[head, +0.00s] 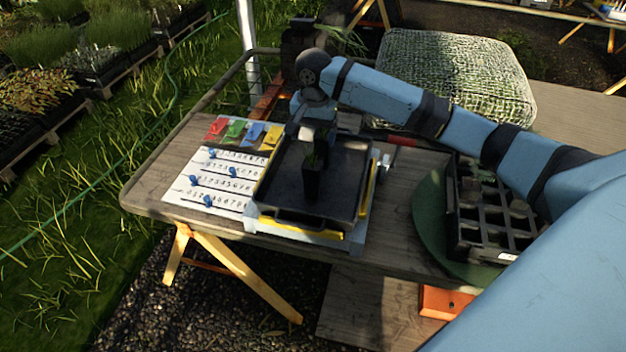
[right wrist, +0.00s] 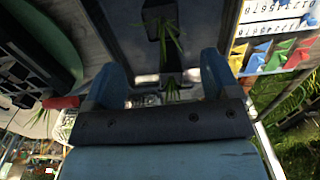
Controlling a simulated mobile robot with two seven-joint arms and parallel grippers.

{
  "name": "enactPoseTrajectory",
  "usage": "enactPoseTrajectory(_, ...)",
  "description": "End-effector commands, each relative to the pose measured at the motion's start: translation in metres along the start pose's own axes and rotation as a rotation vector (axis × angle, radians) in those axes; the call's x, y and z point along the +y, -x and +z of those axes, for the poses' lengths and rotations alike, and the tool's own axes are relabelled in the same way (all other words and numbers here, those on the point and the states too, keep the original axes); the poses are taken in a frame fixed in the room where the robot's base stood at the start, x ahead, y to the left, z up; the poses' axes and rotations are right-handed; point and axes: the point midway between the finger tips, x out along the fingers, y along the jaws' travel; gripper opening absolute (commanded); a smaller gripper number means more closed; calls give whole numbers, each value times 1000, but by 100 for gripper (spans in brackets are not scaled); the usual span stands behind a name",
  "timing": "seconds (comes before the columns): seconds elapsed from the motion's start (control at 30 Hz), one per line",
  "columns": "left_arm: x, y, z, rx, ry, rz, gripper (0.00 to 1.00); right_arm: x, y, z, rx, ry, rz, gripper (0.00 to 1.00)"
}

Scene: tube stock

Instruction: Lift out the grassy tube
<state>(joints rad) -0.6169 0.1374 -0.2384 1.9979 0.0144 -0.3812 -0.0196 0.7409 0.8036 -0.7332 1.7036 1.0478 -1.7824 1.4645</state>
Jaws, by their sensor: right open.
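A black tube (head: 313,182) stands upright in the dark tray (head: 277,192), with green leaves at its top. It also shows in the right wrist view (right wrist: 154,12), with thin grassy leaves spreading from it. More dark shape and leaves show behind it in the head view; I cannot tell whether this is a second tube. My right gripper (head: 306,127) hangs over the back part of the tray. In the right wrist view its fingers (right wrist: 161,66) are apart with nothing clamped between them. My left gripper is out of view.
A black crate (head: 458,225) with several cells sits on a green round plate (head: 428,215) at the right. A white number board (head: 211,181) with blue pegs and coloured cards (head: 235,130) lie left of the tray. A woven block (head: 455,75) stands behind the table.

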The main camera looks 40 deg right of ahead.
Motion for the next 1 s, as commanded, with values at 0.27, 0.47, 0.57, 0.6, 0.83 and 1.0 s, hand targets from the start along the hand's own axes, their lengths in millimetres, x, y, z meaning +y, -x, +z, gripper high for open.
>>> enactPoseTrajectory(0.27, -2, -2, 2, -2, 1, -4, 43, 1, -50, 0, -3, -7, 8, 82)
enactPoseTrajectory(0.47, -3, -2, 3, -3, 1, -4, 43, 1, -77, -1, -1, -6, 5, 82)
enactPoseTrajectory(0.57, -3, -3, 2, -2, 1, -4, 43, 1, -82, 0, 0, -5, 3, 82)
enactPoseTrajectory(0.6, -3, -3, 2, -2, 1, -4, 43, 0, -85, 0, 0, -5, 3, 82)
enactPoseTrajectory(0.83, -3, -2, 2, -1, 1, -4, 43, 0, -118, 2, -1, -6, 5, 82)
enactPoseTrajectory(1.0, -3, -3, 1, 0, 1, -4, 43, 0, -133, 2, 0, -4, 4, 82)
